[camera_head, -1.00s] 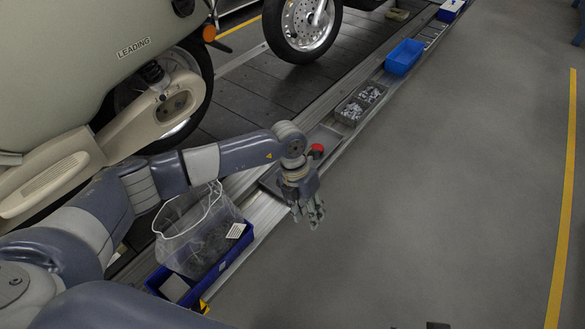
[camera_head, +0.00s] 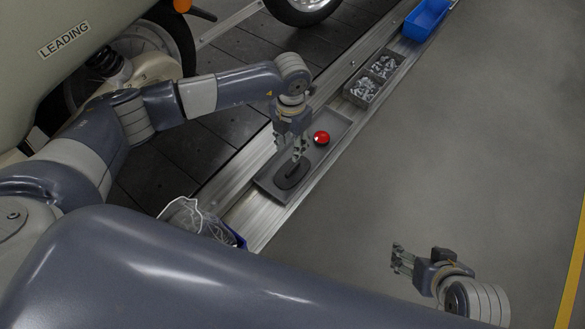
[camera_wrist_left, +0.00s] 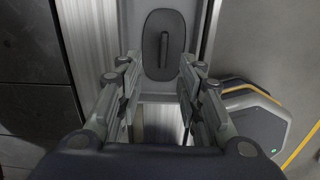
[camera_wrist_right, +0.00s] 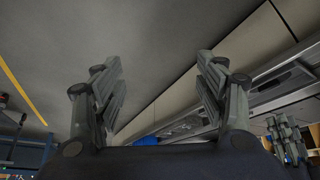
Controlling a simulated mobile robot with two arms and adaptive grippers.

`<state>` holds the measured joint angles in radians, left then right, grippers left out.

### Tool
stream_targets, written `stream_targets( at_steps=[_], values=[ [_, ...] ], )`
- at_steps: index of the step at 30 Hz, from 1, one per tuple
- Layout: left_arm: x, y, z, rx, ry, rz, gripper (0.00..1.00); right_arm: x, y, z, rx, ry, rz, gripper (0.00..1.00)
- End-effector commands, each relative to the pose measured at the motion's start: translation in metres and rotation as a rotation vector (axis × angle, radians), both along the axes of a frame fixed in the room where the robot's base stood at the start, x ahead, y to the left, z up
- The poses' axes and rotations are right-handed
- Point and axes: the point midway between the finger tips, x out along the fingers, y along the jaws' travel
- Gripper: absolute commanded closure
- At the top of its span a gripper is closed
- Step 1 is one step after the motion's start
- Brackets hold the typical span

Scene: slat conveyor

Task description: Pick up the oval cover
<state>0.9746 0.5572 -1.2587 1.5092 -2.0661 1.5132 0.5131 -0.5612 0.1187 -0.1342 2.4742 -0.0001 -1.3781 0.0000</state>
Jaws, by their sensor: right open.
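The oval cover (camera_head: 291,174) is a dark grey oval plate with a raised ridge, lying in a shallow grey tray (camera_head: 268,189) on the conveyor's edge rail. In the left wrist view the oval cover (camera_wrist_left: 163,45) lies ahead of my open fingers, its ridge running up the picture. My left gripper (camera_head: 297,155) is just above or beside the cover in the head view, and its fingers (camera_wrist_left: 160,75) are apart with nothing between them. Whether they touch the cover I cannot tell. My right gripper (camera_head: 398,258) is open and empty, over the grey floor to the right.
A red round button-like part (camera_head: 321,137) is in the same tray, beyond the cover. A grey bin of small metal parts (camera_head: 362,88) and a blue bin (camera_head: 427,18) stand further along the rail. A clear bag (camera_head: 190,214) lies nearer. The floor at right is clear.

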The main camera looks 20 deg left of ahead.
Motion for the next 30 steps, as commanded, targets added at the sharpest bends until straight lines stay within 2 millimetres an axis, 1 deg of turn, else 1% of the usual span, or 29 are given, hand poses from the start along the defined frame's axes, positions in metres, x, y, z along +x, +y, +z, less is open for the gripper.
stream_targets(
  at_steps=[1, 3, 8, 15, 19, 24, 30],
  values=[
    [0.0, 0.0, -0.006, 0.0, 0.0, 0.0, 0.66, 0.01, 0.003, 0.001, 0.01, -0.044, 0.004, 0.34],
    [0.0, 0.0, -0.01, 0.0, 0.0, 0.0, 0.66, 0.023, 0.008, 0.007, 0.024, -0.108, 0.009, 0.34],
    [0.0, 0.0, -0.019, -0.001, 0.0, 0.0, 0.66, 0.052, 0.018, 0.024, 0.057, -0.261, 0.02, 0.34],
    [0.0, 0.0, -0.032, -0.001, 0.001, 0.0, 0.66, 0.089, 0.032, 0.058, 0.108, -0.491, 0.037, 0.34],
    [0.0, 0.0, -0.038, -0.001, 0.001, 0.0, 0.66, 0.104, 0.039, 0.079, 0.137, -0.612, 0.045, 0.34],
    [0.0, 0.0, -0.043, -0.001, 0.001, 0.0, 0.66, 0.114, 0.045, 0.1, 0.162, -0.721, 0.051, 0.34],
    [-0.001, -0.001, -0.045, -0.001, 0.001, 0.0, 0.66, 0.118, 0.047, 0.11, 0.174, -0.77, 0.054, 0.34]
  ],
)
